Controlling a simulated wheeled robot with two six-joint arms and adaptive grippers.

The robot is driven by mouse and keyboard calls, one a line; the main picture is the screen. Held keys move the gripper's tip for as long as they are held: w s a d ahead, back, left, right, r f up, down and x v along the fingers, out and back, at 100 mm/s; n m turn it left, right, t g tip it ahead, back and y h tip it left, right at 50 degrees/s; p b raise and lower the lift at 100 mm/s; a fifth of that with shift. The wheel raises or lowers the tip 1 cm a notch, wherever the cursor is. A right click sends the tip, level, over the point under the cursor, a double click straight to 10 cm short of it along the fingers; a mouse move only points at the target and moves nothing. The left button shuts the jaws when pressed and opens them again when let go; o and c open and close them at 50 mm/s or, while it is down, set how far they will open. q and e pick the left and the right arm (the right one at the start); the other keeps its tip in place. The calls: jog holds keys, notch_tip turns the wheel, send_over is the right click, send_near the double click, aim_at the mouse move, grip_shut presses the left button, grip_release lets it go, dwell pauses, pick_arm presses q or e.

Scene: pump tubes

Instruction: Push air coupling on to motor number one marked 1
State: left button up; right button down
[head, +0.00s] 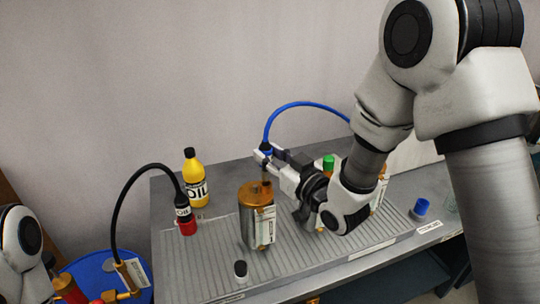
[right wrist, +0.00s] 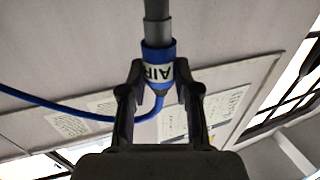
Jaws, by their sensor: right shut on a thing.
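The air coupling, blue with a white "AIR" label (right wrist: 157,72), sits between the fingers of my right gripper (right wrist: 158,80) in the right wrist view. The motor's number is not readable. A blue hose (head: 300,103) arches from the coupling to behind my arm. Another motor (head: 380,192) is mostly hidden behind my right arm. My left gripper is out of view.
The ribbed grey table (head: 190,268) holds a yellow oil bottle (head: 194,178), a red-and-black oil coupling (head: 185,217) on a black hose, a small black-capped bottle (head: 240,271) and a blue cap (head: 421,207). A blue drum (head: 88,266) stands left of the table.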

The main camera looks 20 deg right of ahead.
jog(key=shift+f+b, duration=1.55)
jog(key=shift+f, duration=0.2)
jog(key=c, duration=0.7)
grip_release()
jog(key=shift+c, duration=0.2)
notch_tip(320, 180, up, 10)
jog(key=shift+f, duration=0.1)
